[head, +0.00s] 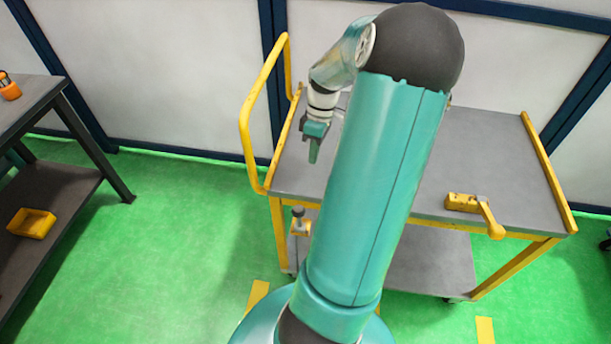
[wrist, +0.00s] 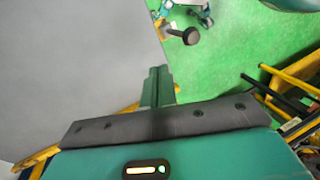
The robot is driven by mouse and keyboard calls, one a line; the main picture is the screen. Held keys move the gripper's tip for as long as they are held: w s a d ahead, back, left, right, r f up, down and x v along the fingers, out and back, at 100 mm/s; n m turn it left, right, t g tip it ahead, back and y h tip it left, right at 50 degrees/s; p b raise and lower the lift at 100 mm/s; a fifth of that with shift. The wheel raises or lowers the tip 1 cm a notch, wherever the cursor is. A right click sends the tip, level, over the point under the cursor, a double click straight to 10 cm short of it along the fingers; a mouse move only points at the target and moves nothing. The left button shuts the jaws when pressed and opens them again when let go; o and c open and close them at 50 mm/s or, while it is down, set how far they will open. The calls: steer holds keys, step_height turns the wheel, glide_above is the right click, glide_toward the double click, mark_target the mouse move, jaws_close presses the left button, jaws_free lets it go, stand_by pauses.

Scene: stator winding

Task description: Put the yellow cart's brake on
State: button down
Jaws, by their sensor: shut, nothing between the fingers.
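The yellow cart (head: 555,160) stands ahead with a grey top and a yellow push handle (head: 247,115) at its left end. A yellow block with a lever arm (head: 487,213) sits at the front right of the top, the arm hanging over the front edge. A dark-capped knob on a stem (head: 298,211) stands below the top at the front left; a similar dark knob shows in the wrist view (wrist: 183,36). I cannot tell which is the brake. My gripper (head: 314,158) is shut and empty, pointing down near the cart's left end, apart from both. Its fingers also show in the wrist view (wrist: 159,80).
A dark bench (head: 50,95) with an orange holder (head: 9,90) and a yellow bin (head: 32,223) on its lower shelf stands at the left. Green floor between bench and cart is clear. A white wall with dark blue posts is behind. My arm hides the cart's middle.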

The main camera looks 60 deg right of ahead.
steer(key=x, duration=0.9)
steer(key=shift+a+f, duration=0.1)
steer(key=shift+f, duration=0.1)
steer(key=a, duration=0.3)
steer(key=shift+s+a+f, duration=0.25)
steer(key=shift+s+f, duration=0.1)
steer(key=shift+a, duration=0.15)
